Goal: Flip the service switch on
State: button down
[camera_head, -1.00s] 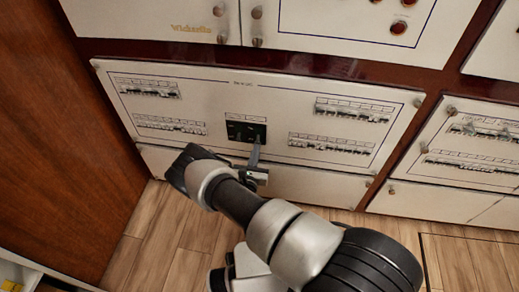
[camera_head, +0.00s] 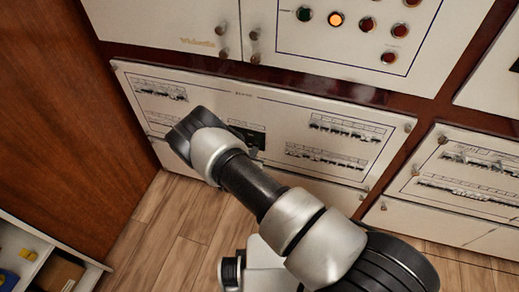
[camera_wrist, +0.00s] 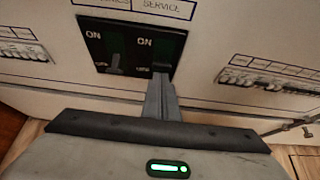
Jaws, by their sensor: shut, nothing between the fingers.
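The service switch (camera_wrist: 163,67) is the right one of two switches in a black panel (camera_wrist: 128,32), under a label reading SERVICE. Its lever is mostly hidden by my gripper, so I cannot tell its position. The left switch (camera_wrist: 115,64) has its lever low, below its ON mark. My gripper (camera_wrist: 160,82) is shut, with its fingertips at the lower part of the service switch; contact cannot be told. In the head view the black panel (camera_head: 252,133) is partly covered by my arm, and the fingertips are hidden.
Rows of small breakers flank the panel, such as those at right (camera_wrist: 270,78) and left (camera_wrist: 22,52). Above, a white cabinet carries a lit amber lamp (camera_head: 335,19). A brown wooden wall (camera_head: 70,130) stands at left. An open shelf (camera_head: 45,255) is at lower left.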

jog(key=shift+f+b, duration=0.1)
jog(key=shift+b, duration=0.35)
jog(key=shift+r+p, duration=0.55)
jog(key=shift+r, duration=0.25)
